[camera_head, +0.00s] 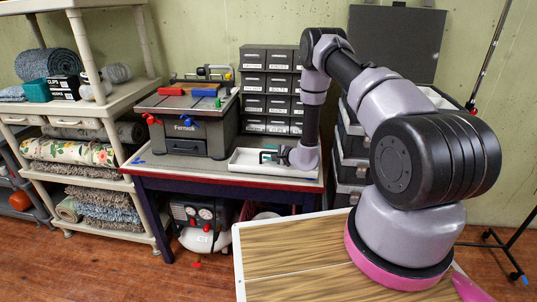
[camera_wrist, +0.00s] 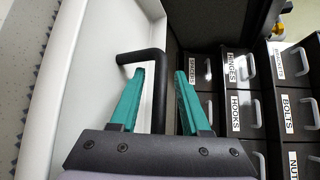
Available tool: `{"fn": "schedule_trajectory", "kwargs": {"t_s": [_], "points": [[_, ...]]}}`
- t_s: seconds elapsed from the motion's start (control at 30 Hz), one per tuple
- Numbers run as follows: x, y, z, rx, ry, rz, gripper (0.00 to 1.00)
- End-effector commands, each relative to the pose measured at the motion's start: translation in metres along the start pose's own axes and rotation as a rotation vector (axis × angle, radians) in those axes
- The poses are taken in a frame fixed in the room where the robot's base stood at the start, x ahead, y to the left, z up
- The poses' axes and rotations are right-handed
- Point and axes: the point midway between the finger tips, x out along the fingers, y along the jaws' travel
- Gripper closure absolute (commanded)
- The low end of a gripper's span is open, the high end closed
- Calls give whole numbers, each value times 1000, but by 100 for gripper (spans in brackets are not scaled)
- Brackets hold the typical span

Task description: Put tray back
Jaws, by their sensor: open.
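A white tray (camera_head: 246,168) lies on the workbench in the head view, in front of the dark drawer cabinet. Its white wall (camera_wrist: 48,70) and floor fill the left of the wrist view. A black bent bar (camera_wrist: 158,85) shows there; I cannot tell whether it is fixed to the tray. In the head view my gripper (camera_head: 268,156) is low over the tray. The bar's lower end is hidden behind the gripper body.
The cabinet of labelled small drawers (camera_head: 266,82) stands close behind the tray. A grey Fermwerk tool stand (camera_head: 186,135) with clamps stands to the left. Dark toolboxes (camera_head: 348,148) are at the right. A wood-topped board (camera_head: 280,257) is in the foreground.

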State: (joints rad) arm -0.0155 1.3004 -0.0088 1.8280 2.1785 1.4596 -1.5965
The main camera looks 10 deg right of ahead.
Motion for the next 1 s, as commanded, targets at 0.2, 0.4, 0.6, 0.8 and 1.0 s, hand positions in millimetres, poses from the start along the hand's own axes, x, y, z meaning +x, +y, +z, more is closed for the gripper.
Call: {"fn": "schedule_trajectory", "kwargs": {"t_s": [0.2,0.4,0.6,0.8,1.0], "points": [[-33,0,-1,1,2,2,53],[-77,-1,-1,1,3,1,53],[-109,0,0,1,2,0,53],[-120,-1,0,0,1,-1,53],[-119,-22,14,1,-49,-5,53]]}}
